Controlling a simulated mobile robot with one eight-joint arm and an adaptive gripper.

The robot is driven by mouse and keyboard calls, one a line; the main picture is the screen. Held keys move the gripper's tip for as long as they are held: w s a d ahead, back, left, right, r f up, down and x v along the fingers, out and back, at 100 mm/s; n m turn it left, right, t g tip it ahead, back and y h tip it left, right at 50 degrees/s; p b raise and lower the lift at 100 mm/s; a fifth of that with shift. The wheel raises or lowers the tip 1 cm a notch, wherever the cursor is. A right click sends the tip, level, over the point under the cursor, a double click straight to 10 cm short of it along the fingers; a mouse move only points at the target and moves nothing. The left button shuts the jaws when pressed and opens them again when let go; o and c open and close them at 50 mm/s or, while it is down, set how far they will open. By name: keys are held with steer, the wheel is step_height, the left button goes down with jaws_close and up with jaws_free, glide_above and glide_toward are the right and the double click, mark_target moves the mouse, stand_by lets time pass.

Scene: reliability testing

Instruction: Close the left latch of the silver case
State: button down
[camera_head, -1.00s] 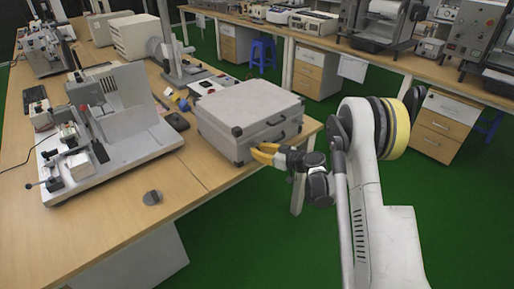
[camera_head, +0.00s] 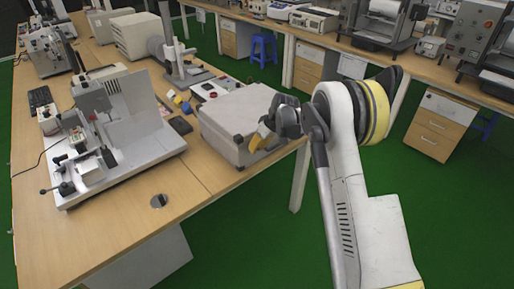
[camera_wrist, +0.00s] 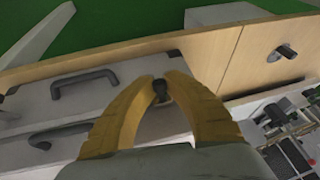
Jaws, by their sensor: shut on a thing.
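The silver case (camera_head: 230,112) sits shut at the right edge of the wooden table in the head view. My gripper (camera_head: 256,140) has yellow fingers and is at the case's front side, toward its left end. In the wrist view, the fingertips (camera_wrist: 160,86) close in on a small dark latch (camera_wrist: 161,92) at the case's edge. The case (camera_wrist: 35,106) also fills the left of that view, with a dark handle (camera_wrist: 84,81) on its face. My arm hides the right part of the case in the head view. The latch's exact position is hard to tell.
A white bench device (camera_head: 120,160) stands on the wooden table (camera_head: 110,225) left of the case. Small items and a black phone-like object (camera_head: 181,125) lie between them. The table's front part is mostly clear. Green floor lies beyond the edge.

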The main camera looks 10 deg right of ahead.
steer(key=shift+w+a+r+g+h+p, duration=0.1)
steer(key=shift+w+r+g+h+p, duration=0.1)
steer(key=shift+g+h, duration=0.25)
steer(key=shift+w+r+g+h+p, duration=0.1)
steer(key=shift+g+h+p, duration=0.15)
steer(key=shift+g, duration=0.3)
steer(key=c, duration=1.4)
jaws_free()
steer(key=v, duration=1.2)
steer(key=shift+w, duration=0.2)
